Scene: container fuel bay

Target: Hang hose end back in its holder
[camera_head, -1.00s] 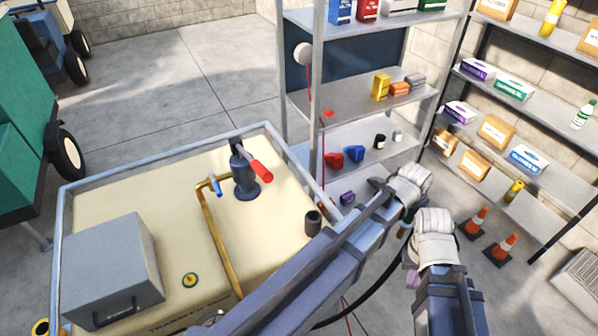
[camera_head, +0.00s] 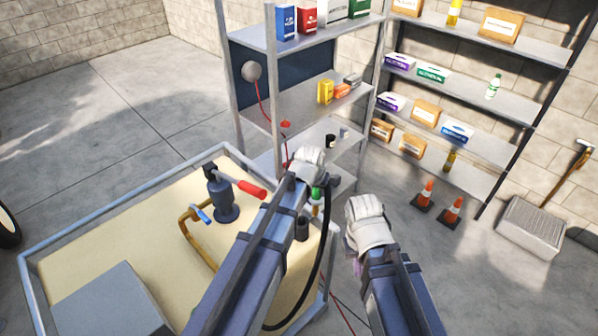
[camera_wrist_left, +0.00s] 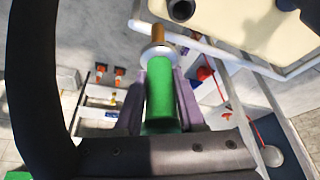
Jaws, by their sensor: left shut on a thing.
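The hose end (camera_head: 316,193) has a green grip, with a pale collar and brass nozzle tip in the left wrist view (camera_wrist_left: 160,95). My left gripper (camera_wrist_left: 160,84) is shut around the green grip; in the head view (camera_head: 315,186) the wrist partly hides it. A dark, open-topped cup (camera_head: 302,228), apparently the holder, stands at the tank's right edge, just below the hose end. It shows in the left wrist view (camera_wrist_left: 181,9) beyond the nozzle tip, apart from it. My right gripper (camera_head: 367,222) is right of the tank; its jaws are hidden.
The cream tank top (camera_head: 150,225) carries a hand pump (camera_head: 222,195) with a red handle, a bent brass pipe (camera_head: 190,232) and a grey box (camera_head: 110,305). A grey shelf rack (camera_head: 310,105) stands close behind. The black hose (camera_head: 318,270) loops down beside my left arm.

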